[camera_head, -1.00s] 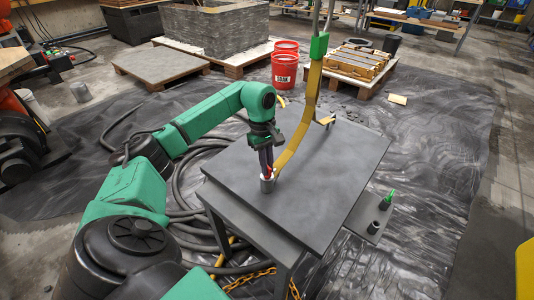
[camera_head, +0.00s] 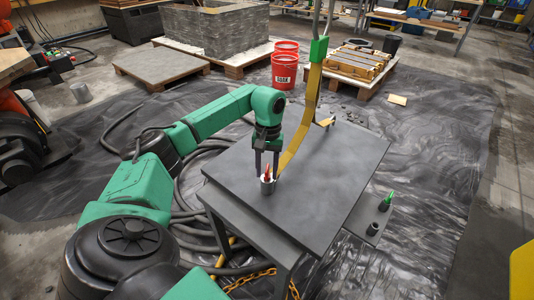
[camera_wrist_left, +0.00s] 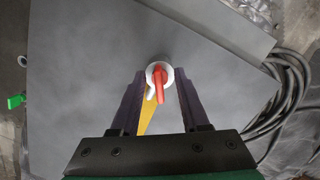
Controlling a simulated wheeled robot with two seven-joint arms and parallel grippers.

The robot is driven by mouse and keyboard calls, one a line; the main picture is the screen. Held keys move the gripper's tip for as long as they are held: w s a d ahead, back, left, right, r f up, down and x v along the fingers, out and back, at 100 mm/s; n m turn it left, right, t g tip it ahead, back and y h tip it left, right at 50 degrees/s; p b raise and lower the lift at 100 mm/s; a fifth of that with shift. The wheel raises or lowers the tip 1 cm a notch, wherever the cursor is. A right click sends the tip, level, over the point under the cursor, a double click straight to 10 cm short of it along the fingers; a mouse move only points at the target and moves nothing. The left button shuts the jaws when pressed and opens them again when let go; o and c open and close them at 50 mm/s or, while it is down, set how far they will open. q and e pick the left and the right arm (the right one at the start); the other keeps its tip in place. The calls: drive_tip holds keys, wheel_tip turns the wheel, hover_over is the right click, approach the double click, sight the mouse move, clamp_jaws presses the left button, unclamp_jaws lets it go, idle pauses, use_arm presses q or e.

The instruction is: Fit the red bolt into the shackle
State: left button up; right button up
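The red bolt (camera_head: 267,172) stands in a small grey cup (camera_head: 267,187) near the left corner of the dark table. In the left wrist view the bolt (camera_wrist_left: 159,88) lies over the cup's pale rim. My left gripper (camera_head: 267,174) points down over the cup. Its two fingers are apart, one on each side of the bolt, with gaps showing in the left wrist view (camera_wrist_left: 158,75). I cannot make out the shackle for certain. A yellow strap (camera_head: 300,140) hangs from a green fitting (camera_head: 318,49) above the table. My right gripper is not in view.
A yellow bracket (camera_head: 326,122) stands near the table's back edge. A green-topped piece (camera_head: 388,200) and a dark cup (camera_head: 372,229) sit on a low plate at the table's right. Red buckets (camera_head: 284,70) stand behind. The table's middle and right are clear.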

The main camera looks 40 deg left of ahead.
use_arm(q)
drive_tip(key=shift+r, duration=0.1)
wheel_tip(320, 180, up, 14)
drive_tip(key=w+a+p, duration=0.1)
drive_tip(key=w+p, duration=0.1)
drive_tip(key=p, duration=0.1)
drive_tip(key=shift+a, duration=0.15)
